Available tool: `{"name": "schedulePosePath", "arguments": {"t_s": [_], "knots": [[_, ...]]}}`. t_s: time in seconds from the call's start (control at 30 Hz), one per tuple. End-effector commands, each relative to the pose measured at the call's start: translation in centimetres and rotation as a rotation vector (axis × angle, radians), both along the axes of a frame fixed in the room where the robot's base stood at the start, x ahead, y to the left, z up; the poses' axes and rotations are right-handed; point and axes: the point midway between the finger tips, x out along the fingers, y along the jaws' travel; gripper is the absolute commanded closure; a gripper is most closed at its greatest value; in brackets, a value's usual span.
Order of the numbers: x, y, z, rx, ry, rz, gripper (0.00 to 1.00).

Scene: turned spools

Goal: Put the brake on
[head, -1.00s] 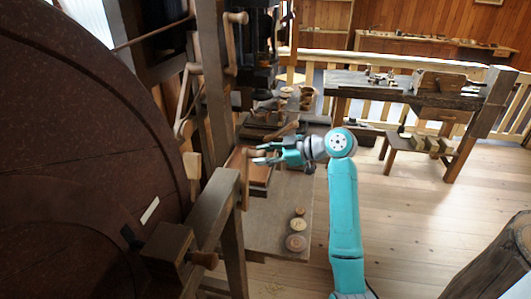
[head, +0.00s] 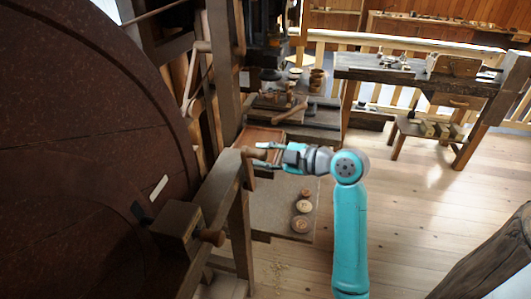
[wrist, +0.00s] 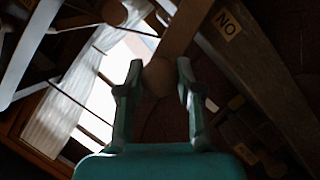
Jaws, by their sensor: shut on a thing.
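My gripper (head: 262,155) is shut on the round wooden knob of a lever (head: 247,153), beside the large dark wheel. In the wrist view the knob (wrist: 157,78) sits between the two fingertips, and a wooden bar (wrist: 186,28) runs up from behind it. The lever's lower part is partly hidden behind the timber frame in the head view. The large red-brown wheel (head: 75,130) fills the left side and carries a small white mark (head: 158,187). I cannot tell whether any brake part touches the wheel.
A timber beam (head: 222,180) with a block and peg (head: 180,226) stands in front of the wheel. Another workbench (head: 400,78) stands back right.

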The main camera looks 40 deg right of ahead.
Motion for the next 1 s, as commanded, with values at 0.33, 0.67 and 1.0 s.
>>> {"name": "schedulePosePath", "arguments": {"t_s": [0.33,0.67,1.0], "knots": [[-0.2,0.3,-0.3,0.001,0.006,0.01,0.5],[-0.1,0.2,-0.2,0.0,0.004,0.006,0.39],[-3.6,-1.4,0.9,-0.001,0.003,0.0,0.39]]}}
